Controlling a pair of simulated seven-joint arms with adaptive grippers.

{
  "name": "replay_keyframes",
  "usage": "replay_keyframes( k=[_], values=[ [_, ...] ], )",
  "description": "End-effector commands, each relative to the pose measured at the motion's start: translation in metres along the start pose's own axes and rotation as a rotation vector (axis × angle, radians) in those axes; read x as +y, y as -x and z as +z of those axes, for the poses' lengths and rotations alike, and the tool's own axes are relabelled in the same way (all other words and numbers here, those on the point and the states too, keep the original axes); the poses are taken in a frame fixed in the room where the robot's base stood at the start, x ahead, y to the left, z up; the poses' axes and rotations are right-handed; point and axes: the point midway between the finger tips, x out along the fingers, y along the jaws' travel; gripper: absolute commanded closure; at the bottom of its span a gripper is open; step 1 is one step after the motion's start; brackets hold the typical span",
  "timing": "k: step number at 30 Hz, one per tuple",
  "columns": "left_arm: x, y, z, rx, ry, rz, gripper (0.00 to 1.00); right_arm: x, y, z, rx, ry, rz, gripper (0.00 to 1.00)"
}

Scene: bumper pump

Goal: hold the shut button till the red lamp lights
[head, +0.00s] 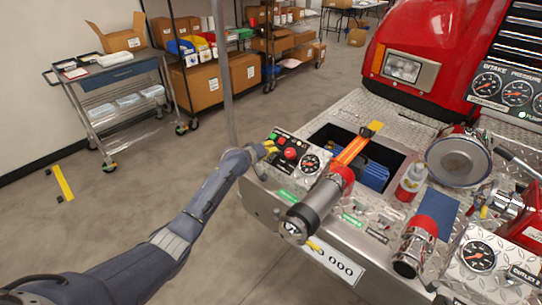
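A black control panel (297,150) sits on the left end of the truck's bumper. It carries a green round part (272,136), a red round part (281,141), a larger red round part (290,154) and a gauge (310,163). At this size I cannot read the labels, tell which part is the shut button or the lamp, or tell whether a lamp is lit. My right gripper is not in view.
A silver and red nozzle (321,200) lies right of the panel. An open bumper well (372,160) holds a blue item and an orange strap. A bottle (411,182), a large round cap (459,160) and another gauge (479,256) are farther right. A grey pole (224,75) rises behind my arm.

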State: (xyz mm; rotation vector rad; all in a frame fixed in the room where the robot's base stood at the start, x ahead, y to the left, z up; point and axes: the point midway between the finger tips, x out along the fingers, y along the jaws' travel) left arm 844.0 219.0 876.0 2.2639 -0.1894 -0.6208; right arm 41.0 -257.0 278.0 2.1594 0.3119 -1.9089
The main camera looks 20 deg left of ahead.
Motion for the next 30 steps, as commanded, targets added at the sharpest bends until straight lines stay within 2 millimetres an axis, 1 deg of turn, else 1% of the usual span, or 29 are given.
replay_keyframes(
  k=[10,21,30],
  values=[
    [0.001,0.002,-0.001,-0.001,0.000,0.000,1.00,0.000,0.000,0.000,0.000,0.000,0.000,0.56],
    [0.007,0.014,-0.008,0.000,-0.002,-0.001,1.00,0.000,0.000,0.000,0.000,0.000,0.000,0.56],
    [0.008,0.015,-0.008,0.000,0.000,-0.001,1.00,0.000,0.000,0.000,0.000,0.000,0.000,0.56]
  ],
)
